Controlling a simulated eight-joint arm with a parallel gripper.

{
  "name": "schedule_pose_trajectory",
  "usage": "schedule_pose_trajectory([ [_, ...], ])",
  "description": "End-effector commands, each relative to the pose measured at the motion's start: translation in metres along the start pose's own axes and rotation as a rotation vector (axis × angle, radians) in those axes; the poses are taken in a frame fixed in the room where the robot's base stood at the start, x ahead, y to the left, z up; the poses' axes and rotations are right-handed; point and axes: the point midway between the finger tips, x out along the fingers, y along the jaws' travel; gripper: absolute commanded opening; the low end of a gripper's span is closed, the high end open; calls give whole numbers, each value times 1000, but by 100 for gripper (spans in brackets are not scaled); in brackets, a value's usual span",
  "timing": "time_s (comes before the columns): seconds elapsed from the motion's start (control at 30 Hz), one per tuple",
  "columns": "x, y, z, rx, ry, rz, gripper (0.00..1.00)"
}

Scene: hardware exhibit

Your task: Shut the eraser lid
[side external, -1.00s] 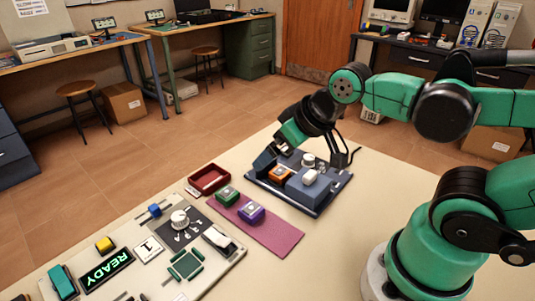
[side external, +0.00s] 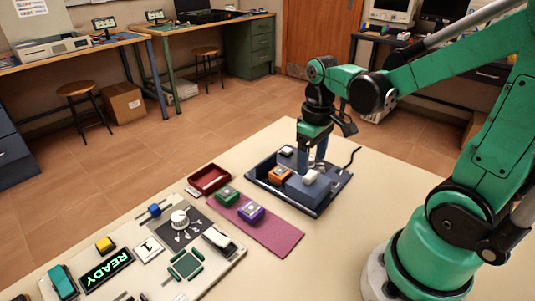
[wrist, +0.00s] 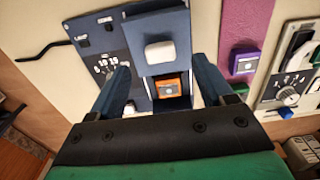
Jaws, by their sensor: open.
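The eraser (side external: 332,190) is a dark blue-grey unit on the table, with a panel of small labels and a dial in the wrist view (wrist: 105,62). Its blue lid (wrist: 158,24) carries a white knob (wrist: 159,51); the knob also shows in the side view (side external: 310,176). An orange chip (wrist: 168,89) sits uncovered in the bay beside the lid and also shows in the side view (side external: 279,174). My gripper (side external: 314,160) points down over the unit, open and empty. Its blue fingers (wrist: 160,75) appear either side of the knob and bay; contact cannot be told.
A purple mat (side external: 275,232) holds green (side external: 227,195) and purple (side external: 251,212) chips left of the eraser. A red tray (side external: 209,178) lies behind them. A control panel (side external: 150,255) with a READY display is front left. A black cable (side external: 351,158) runs behind the eraser.

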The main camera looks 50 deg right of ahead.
Motion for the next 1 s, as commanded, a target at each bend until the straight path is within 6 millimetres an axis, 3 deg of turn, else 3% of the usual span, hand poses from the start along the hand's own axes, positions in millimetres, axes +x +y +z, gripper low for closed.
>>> schedule_pose_trajectory([
  [0.3, 30, 0, 0, 0, 2, 1, 74],
  [0.67, 35, 0, 0, 1, 2, 1, 74],
  [0.7, 35, 0, 0, 1, 2, 1, 71],
  [0.77, 35, 0, 0, 1, 2, 1, 54],
  [0.93, 35, 0, 0, 1, 2, 1, 5],
  [1.0, 35, 0, 0, 1, 2, 1, 0],
])
